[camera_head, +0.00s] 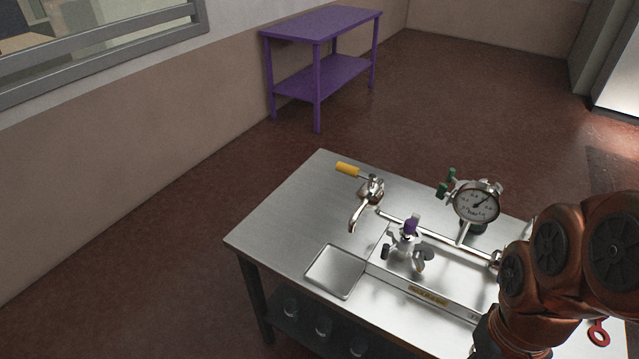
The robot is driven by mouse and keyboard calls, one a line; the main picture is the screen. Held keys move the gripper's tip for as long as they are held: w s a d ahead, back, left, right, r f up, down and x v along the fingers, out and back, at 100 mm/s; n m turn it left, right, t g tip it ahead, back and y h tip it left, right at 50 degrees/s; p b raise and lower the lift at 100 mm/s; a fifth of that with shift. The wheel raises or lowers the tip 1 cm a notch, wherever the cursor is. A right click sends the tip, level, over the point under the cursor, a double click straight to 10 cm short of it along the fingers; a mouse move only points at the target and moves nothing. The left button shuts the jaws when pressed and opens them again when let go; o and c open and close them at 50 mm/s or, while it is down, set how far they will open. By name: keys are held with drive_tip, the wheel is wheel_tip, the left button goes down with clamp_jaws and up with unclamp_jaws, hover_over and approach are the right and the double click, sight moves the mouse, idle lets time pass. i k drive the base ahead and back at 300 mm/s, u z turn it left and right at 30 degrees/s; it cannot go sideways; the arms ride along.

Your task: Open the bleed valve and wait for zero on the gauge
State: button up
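A steel tap (365,202) with a yellow lever (348,170) and a downturned spout stands at the back of the bench. A fitting (407,246) with a purple top and dark knobs sits at mid-bench. No readable label shows which is the bleed valve. My copper-coloured arm fills the lower right; my gripper is not visible.
The steel bench (285,215) has bare room at its left. A shallow square tray (337,270) lies near the front edge. Several clear glasses (323,325) stand on the lower shelf. A red ring (599,332) shows at lower right. A purple table (322,24) stands behind by the wall.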

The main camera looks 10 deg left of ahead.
sight(345, 169)
drive_tip(key=u, duration=0.4)
drive_tip(key=k, duration=1)
drive_tip(key=u, duration=1.25)
drive_tip(key=i, duration=2.15)
drive_tip(key=z, duration=0.15)
